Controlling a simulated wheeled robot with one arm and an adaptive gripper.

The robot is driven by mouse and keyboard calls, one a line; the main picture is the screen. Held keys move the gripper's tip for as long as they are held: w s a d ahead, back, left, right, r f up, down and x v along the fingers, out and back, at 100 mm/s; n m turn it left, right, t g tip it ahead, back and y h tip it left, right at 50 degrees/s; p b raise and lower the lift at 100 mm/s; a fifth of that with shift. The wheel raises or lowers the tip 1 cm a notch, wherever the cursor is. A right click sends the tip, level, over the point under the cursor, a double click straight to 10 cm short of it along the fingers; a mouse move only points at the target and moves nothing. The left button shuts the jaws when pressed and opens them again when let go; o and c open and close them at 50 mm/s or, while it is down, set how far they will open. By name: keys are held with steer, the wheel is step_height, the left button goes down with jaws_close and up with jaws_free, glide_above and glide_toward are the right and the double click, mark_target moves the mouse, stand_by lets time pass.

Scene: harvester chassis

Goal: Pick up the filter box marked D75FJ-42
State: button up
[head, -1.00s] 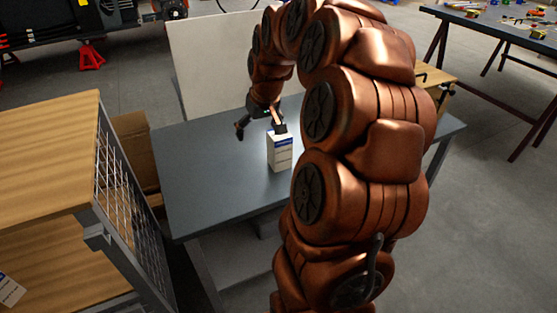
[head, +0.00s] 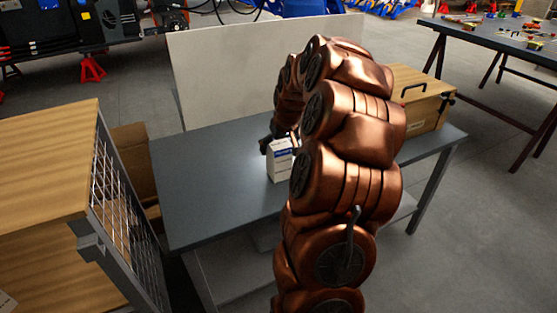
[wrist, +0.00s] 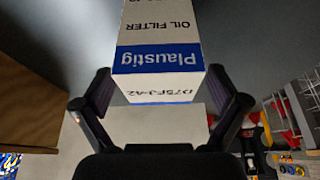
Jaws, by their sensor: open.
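The white filter box (head: 280,166) with a blue band stands upright on the grey table in the head view. In the wrist view the box (wrist: 160,32) shows the words OIL FILTER, a blue Plaustig band and a marking that reads as D75FJ-42, all upside down. My gripper (wrist: 160,86) is open, with one finger at each side of the box's near end. Gaps show beside the box, and I see no clear contact. In the head view my arm hides most of the gripper; a dark finger (head: 265,146) shows at the box's upper left.
The grey table (head: 205,195) is clear left of the box. A wooden case (head: 425,105) stands at its right end. A pale panel (head: 225,75) rises behind it. A wooden shelf unit with a wire side (head: 120,205) stands at the left.

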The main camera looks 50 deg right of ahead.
steer(key=shift+x, duration=0.8)
steer(key=c, duration=1.7)
steer(key=shift+o, duration=0.2)
steer(key=shift+r, duration=0.15)
steer(key=shift+w+r, duration=0.1)
steer(key=shift+r, duration=1.6)
steer(key=s+a, duration=0.3)
steer(key=a, duration=0.4)
steer(key=s+a+r+b, duration=0.1)
steer(key=s+a, duration=0.3)
steer(key=a, duration=0.3)
steer(key=shift+a+r, duration=0.2)
